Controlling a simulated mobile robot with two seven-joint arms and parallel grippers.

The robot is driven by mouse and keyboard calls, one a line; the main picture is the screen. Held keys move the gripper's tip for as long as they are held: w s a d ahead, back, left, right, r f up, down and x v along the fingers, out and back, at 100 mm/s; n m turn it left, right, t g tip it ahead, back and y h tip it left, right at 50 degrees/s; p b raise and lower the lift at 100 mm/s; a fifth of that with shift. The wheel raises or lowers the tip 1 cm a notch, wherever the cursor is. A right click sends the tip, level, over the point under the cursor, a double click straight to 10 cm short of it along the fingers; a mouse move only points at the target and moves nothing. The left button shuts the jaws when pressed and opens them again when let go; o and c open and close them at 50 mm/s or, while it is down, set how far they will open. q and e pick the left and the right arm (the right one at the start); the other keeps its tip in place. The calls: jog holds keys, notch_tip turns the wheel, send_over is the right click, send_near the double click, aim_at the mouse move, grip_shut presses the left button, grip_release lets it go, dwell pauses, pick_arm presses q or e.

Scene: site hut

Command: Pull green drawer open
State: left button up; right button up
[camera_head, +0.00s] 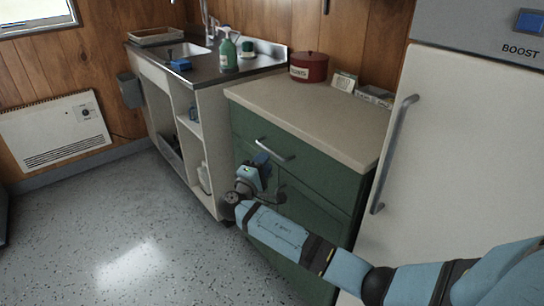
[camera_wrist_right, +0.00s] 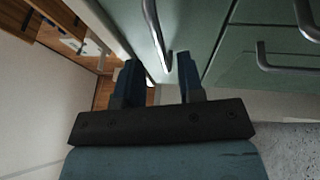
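The green drawer (camera_head: 308,163) is the top front of the green cabinet, under the beige worktop, and looks shut and flush. Its metal bar handle (camera_head: 275,151) is in the middle of its front. The handle also shows in the right wrist view (camera_wrist_right: 156,32), where its lower end lies between the two fingertips in the picture. My right gripper (camera_head: 262,160) is just below and left of the handle, close to the cabinet front. In the wrist view the fingers of my right gripper (camera_wrist_right: 158,65) are apart, with nothing gripped. Whether they touch the handle cannot be told. My left gripper is not in view.
Cabinet doors with metal handles (camera_wrist_right: 290,62) lie under the drawer. A white fridge (camera_head: 440,140) with a long handle stands right of the cabinet. A red tin (camera_head: 309,67) sits on the worktop (camera_head: 300,105). A sink unit is on the left. The speckled floor at left is clear.

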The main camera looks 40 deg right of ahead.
aim_at(272, 153)
jog(key=shift+b+x, duration=0.4)
jog(key=shift+x, duration=2.3)
grip_shut()
